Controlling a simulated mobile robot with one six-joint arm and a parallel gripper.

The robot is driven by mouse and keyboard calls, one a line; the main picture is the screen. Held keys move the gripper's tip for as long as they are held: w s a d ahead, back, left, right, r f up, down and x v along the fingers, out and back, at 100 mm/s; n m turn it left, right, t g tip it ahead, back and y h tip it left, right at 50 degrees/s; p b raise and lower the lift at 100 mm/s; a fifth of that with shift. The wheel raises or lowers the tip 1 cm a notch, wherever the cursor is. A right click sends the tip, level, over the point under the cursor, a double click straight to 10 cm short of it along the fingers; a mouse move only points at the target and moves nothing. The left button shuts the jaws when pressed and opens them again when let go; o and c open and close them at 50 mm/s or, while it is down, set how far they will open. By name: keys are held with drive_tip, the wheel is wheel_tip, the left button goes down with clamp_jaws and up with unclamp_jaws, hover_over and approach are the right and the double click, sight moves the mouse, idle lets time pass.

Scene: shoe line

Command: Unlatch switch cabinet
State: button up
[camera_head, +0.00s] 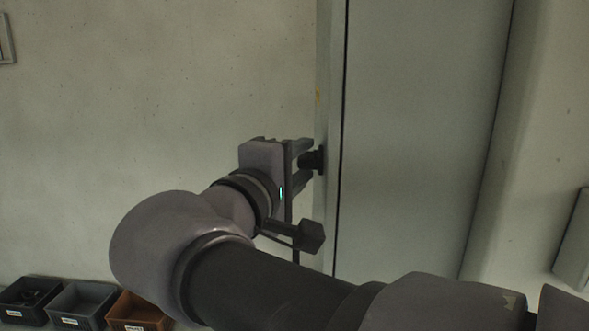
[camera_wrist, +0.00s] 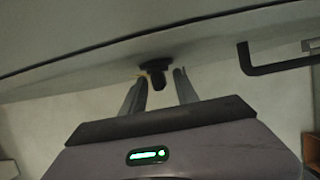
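The switch cabinet (camera_head: 420,130) is a tall pale grey body with a dark vertical seam near its left edge. A small black latch knob (camera_head: 312,160) sticks out from that edge, and it also shows in the wrist view (camera_wrist: 156,68). My gripper (camera_head: 307,163) is at the knob, with one finger above and one below it in the head view. In the wrist view my gripper (camera_wrist: 161,77) has its fingers apart on either side of the knob, with a visible gap at the right finger. Contact at the left finger is unclear.
A black bar handle (camera_wrist: 278,67) is on the surface to the right in the wrist view. A black bin (camera_head: 12,313), a grey bin (camera_head: 92,321) and an orange bin (camera_head: 153,319) stand at the lower left.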

drive_tip(key=v, duration=1.7)
drive_tip(key=shift+p, duration=0.45)
drive_tip(key=shift+s+f, duration=0.1)
drive_tip(key=shift+s, duration=0.05)
